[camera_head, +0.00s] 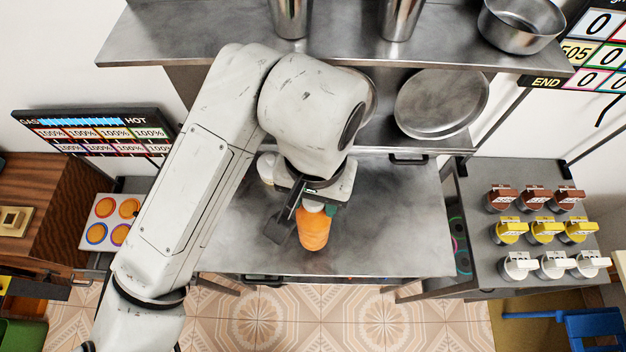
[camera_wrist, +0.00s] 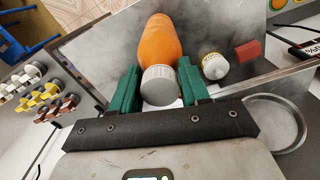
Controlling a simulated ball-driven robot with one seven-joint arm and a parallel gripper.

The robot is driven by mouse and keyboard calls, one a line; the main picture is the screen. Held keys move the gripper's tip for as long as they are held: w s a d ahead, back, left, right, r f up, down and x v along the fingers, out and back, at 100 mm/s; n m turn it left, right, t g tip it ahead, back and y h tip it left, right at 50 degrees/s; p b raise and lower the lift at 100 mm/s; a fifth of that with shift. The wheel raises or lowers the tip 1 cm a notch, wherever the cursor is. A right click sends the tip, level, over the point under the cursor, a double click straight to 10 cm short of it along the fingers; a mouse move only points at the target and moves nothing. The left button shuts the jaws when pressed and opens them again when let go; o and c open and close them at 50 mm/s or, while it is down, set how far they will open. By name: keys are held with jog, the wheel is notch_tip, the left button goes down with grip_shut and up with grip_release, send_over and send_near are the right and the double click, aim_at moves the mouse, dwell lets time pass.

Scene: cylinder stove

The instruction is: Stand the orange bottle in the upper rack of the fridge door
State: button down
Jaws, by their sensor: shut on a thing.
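The orange bottle (camera_head: 313,230) is over the middle of the steel table in the head view, below my gripper (camera_head: 312,203). In the wrist view the bottle (camera_wrist: 160,45) has a pale ribbed cap (camera_wrist: 160,86) that sits between the green fingers of my gripper (camera_wrist: 160,92). The fingers are shut on the bottle at its cap end. I cannot tell whether the bottle's base touches the table. No fridge or door rack is recognisable in either view.
The steel table (camera_head: 400,225) is mostly clear around the bottle. A small white-capped jar (camera_wrist: 215,66) and a red block (camera_wrist: 248,51) show beside it in the wrist view. A steel shelf (camera_head: 200,38) with pots is above. Several coloured-top containers (camera_head: 541,230) stand at right.

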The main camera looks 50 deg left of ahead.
jog(key=w+a+f+b, duration=0.4)
jog(key=f+b, duration=0.4)
jog(key=f, duration=0.2)
jog(key=shift+w+a, duration=0.2)
jog(key=shift+a, duration=0.6)
jog(key=c, duration=0.5)
grip_release()
jog(key=shift+f, duration=0.1)
jog(key=shift+c, duration=0.2)
